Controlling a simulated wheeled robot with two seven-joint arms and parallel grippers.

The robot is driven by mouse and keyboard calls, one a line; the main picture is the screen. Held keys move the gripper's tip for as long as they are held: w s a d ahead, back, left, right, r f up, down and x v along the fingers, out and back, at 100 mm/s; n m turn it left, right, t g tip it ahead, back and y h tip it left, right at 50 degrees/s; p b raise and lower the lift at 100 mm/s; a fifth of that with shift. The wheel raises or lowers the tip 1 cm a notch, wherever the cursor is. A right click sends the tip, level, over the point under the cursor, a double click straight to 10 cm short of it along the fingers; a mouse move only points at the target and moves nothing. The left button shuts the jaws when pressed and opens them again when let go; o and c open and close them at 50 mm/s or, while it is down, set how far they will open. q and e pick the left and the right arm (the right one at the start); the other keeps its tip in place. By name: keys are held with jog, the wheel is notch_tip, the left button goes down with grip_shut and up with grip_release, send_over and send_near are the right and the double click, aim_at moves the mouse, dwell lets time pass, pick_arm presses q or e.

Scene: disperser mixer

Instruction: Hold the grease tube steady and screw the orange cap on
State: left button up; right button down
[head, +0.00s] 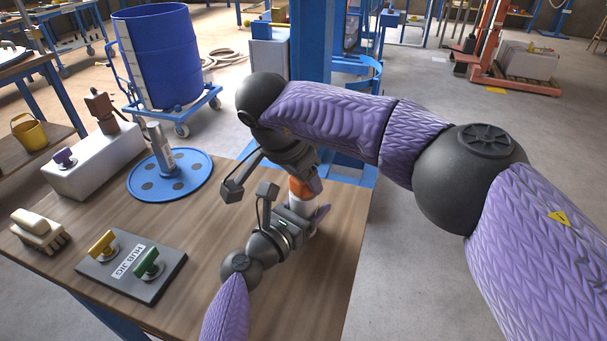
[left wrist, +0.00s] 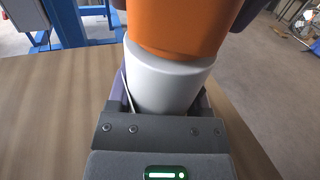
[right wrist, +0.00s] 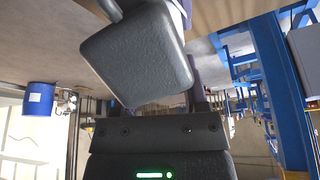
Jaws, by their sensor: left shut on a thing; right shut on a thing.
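The white grease tube (head: 298,203) stands at the table's right side, between the fingers of my left gripper (head: 306,216), which is shut on it. The tube also fills the middle of the left wrist view (left wrist: 165,85). The orange cap (head: 299,187) sits over the tube's top, with no gap visible between them in the left wrist view (left wrist: 180,25). My right gripper (head: 305,181) reaches down from above and is shut on the cap. In the right wrist view a dark grey block hides the cap and tube. How far the thread is engaged cannot be seen.
A blue round plate (head: 196,184) with a grey post, a hub jig board (head: 170,280) with yellow and green knobs, a brush (head: 38,232) and a pale block (head: 85,180) stand to the left on the table (head: 215,235). A blue pillar (head: 312,50) rises behind.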

jog(key=m, duration=0.3)
jog(key=shift+g+h, duration=0.4)
jog(key=shift+m, duration=0.3)
jog(key=shift+m, duration=0.5)
jog(key=shift+c, duration=0.2)
grip_release()
jog(key=shift+g, duration=0.3)
jog(key=shift+r, duration=2.3)
